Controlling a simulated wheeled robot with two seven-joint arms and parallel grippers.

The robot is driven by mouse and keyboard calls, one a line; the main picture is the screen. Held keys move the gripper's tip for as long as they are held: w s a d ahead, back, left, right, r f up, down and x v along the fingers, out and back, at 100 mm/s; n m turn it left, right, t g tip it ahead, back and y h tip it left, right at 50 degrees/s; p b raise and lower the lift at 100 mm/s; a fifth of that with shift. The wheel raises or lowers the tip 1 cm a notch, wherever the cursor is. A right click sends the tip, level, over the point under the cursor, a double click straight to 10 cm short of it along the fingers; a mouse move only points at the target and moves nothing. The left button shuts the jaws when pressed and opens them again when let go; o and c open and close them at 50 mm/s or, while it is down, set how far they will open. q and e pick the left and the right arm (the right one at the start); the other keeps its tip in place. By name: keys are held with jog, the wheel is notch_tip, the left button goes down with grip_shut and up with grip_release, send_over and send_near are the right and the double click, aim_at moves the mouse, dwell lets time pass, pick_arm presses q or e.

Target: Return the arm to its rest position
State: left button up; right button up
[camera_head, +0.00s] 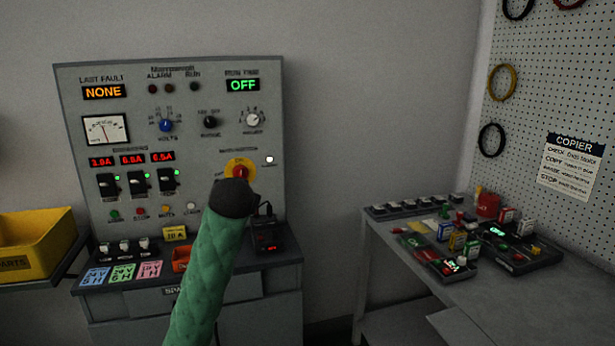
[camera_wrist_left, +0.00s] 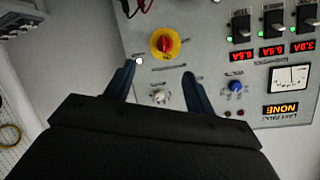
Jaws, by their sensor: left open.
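My green-sleeved left arm (camera_head: 205,260) rises from the bottom of the head view. Its dark end, my left gripper (camera_head: 234,197), is in front of the grey control panel (camera_head: 215,140), just below the red and yellow rotary switch (camera_head: 239,170). Its fingers are hidden in the head view. In the left wrist view the left gripper (camera_wrist_left: 158,88) is open, with two blue-grey fingers apart and nothing between them but the panel behind. That view shows the panel upside down, with the red and yellow switch (camera_wrist_left: 164,43) beyond the fingers. My right gripper is not in view.
A ledge under the panel holds coloured cards (camera_head: 120,272) and a small black device (camera_head: 266,236). A yellow bin (camera_head: 35,250) is at the left. A grey table (camera_head: 400,240) with small parts stands at the right, under a pegboard (camera_head: 555,95). Bare wall lies between.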

pick_arm(q)
jog(key=s+d+f+g+h, duration=0.2)
jog(key=s+f, duration=0.9)
jog(key=f, duration=0.1)
jog(key=s+d+f+g+h, duration=0.2)
jog(key=s+f, duration=0.8)
jog(key=f, duration=0.1)
jog(key=s+f+g, duration=0.3)
jog(key=s+f, duration=0.9)
jog(key=s, duration=0.4)
jog(key=s+f+g+p, duration=0.1)
jog(key=s+f+g, duration=0.3)
jog(key=s+f, duration=0.9)
jog(key=s, duration=0.4)
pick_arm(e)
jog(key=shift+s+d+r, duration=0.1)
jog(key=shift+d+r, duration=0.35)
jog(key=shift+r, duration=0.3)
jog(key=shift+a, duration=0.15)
pick_arm(q)
jog(key=shift+s+n, duration=0.1)
jog(key=shift+n, duration=0.2)
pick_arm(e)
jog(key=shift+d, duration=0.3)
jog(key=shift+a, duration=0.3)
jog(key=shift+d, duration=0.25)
